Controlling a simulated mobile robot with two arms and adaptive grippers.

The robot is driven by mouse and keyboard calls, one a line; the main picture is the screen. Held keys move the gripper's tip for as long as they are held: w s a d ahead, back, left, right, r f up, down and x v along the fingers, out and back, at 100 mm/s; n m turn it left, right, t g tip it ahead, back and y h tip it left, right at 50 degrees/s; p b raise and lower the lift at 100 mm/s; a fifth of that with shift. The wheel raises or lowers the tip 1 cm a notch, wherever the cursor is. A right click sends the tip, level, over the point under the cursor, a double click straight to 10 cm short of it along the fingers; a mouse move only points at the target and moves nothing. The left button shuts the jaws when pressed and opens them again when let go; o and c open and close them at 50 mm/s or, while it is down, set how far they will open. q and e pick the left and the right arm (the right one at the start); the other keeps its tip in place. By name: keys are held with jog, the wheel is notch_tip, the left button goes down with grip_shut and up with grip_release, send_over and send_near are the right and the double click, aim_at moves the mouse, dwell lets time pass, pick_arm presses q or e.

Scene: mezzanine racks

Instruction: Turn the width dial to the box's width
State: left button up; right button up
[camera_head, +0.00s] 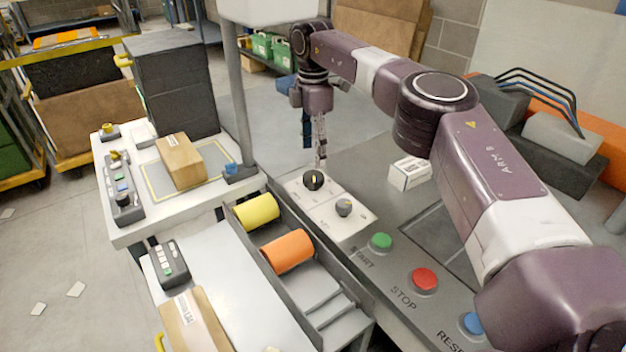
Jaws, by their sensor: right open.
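My right gripper (314,154) points down just above the control panel, its fingers apart and empty. A black dial (313,181) with a pale pointer mark is directly below the fingertips. I cannot tell whether they touch it. A smaller grey dial (344,208) sits nearer on the same white plate (355,226). The labels are too small to read, so I cannot tell which is the width dial. A brown box (180,161) with a white label lies inside a yellow outline on the white table. My left gripper is out of view.
Green (381,242), red (425,280) and blue (471,323) buttons line the panel. A small white box (410,173) lies behind the dials. Yellow (256,211) and orange (288,251) rolls sit in a tray. Another brown box (194,322) is at the bottom. A grey post (240,105) stands left.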

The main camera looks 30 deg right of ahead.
aim_at(313, 176)
notch_tip(313, 176, down, 8)
jog(key=shift+r+p, duration=0.2)
jog(key=shift+p, duration=0.3)
jog(key=shift+c, duration=0.6)
jog(key=c, duration=1)
